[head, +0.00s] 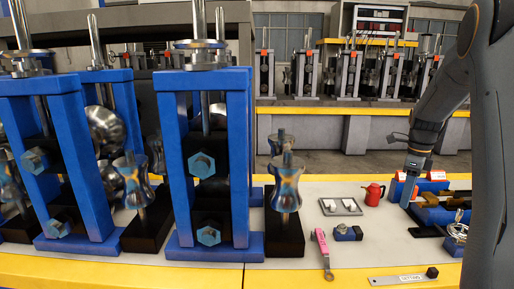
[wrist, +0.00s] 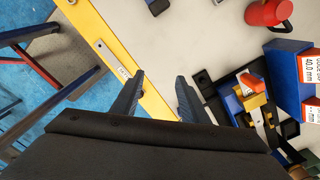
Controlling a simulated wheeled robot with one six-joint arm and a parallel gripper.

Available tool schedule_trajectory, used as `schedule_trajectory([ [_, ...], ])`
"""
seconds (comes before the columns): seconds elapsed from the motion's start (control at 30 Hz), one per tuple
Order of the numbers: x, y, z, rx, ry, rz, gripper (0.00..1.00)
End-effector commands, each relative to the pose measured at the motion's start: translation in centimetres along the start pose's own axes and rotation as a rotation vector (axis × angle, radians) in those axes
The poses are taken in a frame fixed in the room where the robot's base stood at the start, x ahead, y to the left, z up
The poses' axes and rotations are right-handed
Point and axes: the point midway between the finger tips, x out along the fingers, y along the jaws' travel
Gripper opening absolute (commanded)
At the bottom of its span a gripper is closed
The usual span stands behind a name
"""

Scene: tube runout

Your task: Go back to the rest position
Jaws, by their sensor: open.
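My gripper (wrist: 158,95) is open in the wrist view, with its two dark fingers apart and nothing between them. It points down over the pale table top near the yellow front edge. In the head view my gripper (head: 408,188) hangs at the right, in front of the blue bins with red and white labels (head: 432,185). Its fingertips are too small there to tell how far they are above the table.
Blue roller stands (head: 208,160) fill the left. A pink-handled tool (head: 322,248), a grey tray (head: 340,206), a red can (head: 373,194) and a steel rule (head: 398,280) lie on the table. The wrist view shows blue floor (wrist: 65,75) beyond the yellow edge.

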Motion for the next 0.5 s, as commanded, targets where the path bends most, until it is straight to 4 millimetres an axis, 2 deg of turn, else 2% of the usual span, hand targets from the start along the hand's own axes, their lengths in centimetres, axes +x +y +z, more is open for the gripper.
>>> schedule_trajectory([
  [0.03, -0.3, 2.3, 1.5, -0.123, 0.000, 0.000, 0.40],
  [0.1, -0.3, 5.7, 3.3, -0.324, -0.001, 0.000, 0.40],
  [0.23, -0.2, 12.4, 5.8, -0.710, -0.002, -0.003, 0.40],
  [0.37, 0.3, 19.4, 7.1, -1.095, -0.002, -0.005, 0.40],
  [0.5, 1.0, 27.0, 7.1, -1.509, -0.003, -0.007, 0.40],
])
